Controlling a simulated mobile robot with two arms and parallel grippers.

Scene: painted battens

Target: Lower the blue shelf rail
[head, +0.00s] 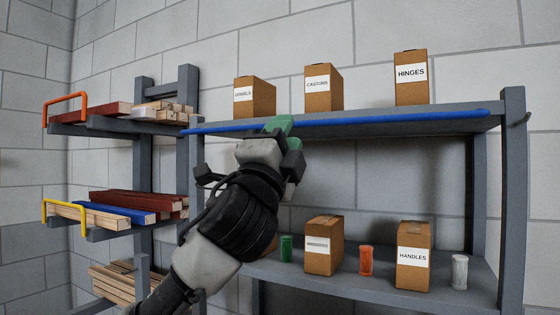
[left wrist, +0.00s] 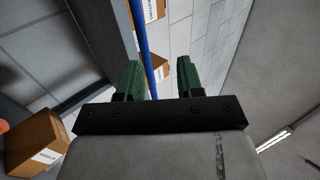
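The blue shelf rail (head: 400,117) is a long thin bar running along the front edge of the grey upper shelf (head: 370,128), from the left post to near the right post. My left gripper (head: 281,124) is at the rail, left of its middle. In the left wrist view the blue rail (left wrist: 145,45) passes between the two green fingers of my left gripper (left wrist: 158,78), with a gap on both sides, so the gripper is open around it. In the head view the fingers hide a short piece of the rail. My right gripper is not in view.
Boxes marked dowels (head: 254,97), castors (head: 323,88) and hinges (head: 410,78) stand on the upper shelf behind the rail. The lower shelf holds a handles box (head: 413,256), another box (head: 323,246) and small jars. A batten rack (head: 143,165) stands at left.

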